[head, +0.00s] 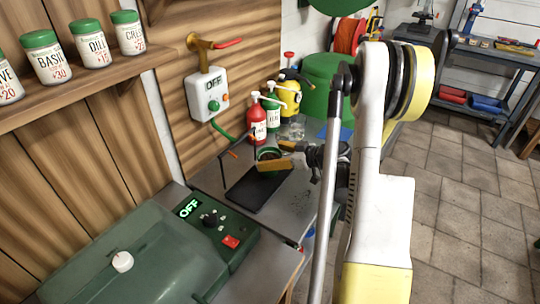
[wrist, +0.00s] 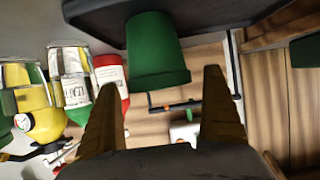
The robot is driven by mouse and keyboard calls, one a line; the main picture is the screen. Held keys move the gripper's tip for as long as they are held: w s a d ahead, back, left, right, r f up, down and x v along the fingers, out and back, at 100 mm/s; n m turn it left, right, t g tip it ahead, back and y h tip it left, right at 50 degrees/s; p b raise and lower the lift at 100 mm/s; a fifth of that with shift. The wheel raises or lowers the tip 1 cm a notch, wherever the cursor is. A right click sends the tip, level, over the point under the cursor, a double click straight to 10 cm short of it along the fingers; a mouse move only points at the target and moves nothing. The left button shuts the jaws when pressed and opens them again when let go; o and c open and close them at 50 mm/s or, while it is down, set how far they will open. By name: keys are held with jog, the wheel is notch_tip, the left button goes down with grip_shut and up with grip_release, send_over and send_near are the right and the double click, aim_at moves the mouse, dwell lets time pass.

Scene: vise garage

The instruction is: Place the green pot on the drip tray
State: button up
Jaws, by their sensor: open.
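The green pot (head: 268,154) stands at the far end of the black drip tray (head: 250,195) on the counter, partly hidden by my gripper. The wrist view is upside down: the pot (wrist: 155,45) has its narrow base against the dark tray (wrist: 90,18) and its wide rim toward me. It looks upright, and its base seems to rest on the tray. My gripper (head: 276,163) is open at the pot. In the wrist view my gripper's fingers (wrist: 160,70) lie on either side of the pot, with a gap on each side.
A white OFF box (head: 207,95) hangs on the wall. A green grill (head: 120,262) fills the front left. Spice jars (head: 90,42) line the shelf.

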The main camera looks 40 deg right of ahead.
jog(key=p+v, duration=0.3)
jog(key=v, duration=0.8)
jog(key=w+a+r+m+g, duration=0.1)
jog(key=a+r+g, duration=0.15)
jog(key=a, duration=0.55)
jog(key=w+a+r+m+g, duration=0.15)
jog(key=a+r, duration=0.25)
jog(key=a, duration=0.5)
jog(key=s+a+r+h, duration=0.2)
jog(key=s+a, duration=0.5)
jog(key=s+a+r+m+g+h, duration=0.1)
jog(key=s+a+r+h, duration=0.1)
jog(key=s+a, duration=0.5)
jog(key=shift+r+g, duration=0.3)
jog(key=shift+r, duration=0.5)
jog(key=shift+a, duration=0.1)
jog(key=shift+c, duration=0.4)
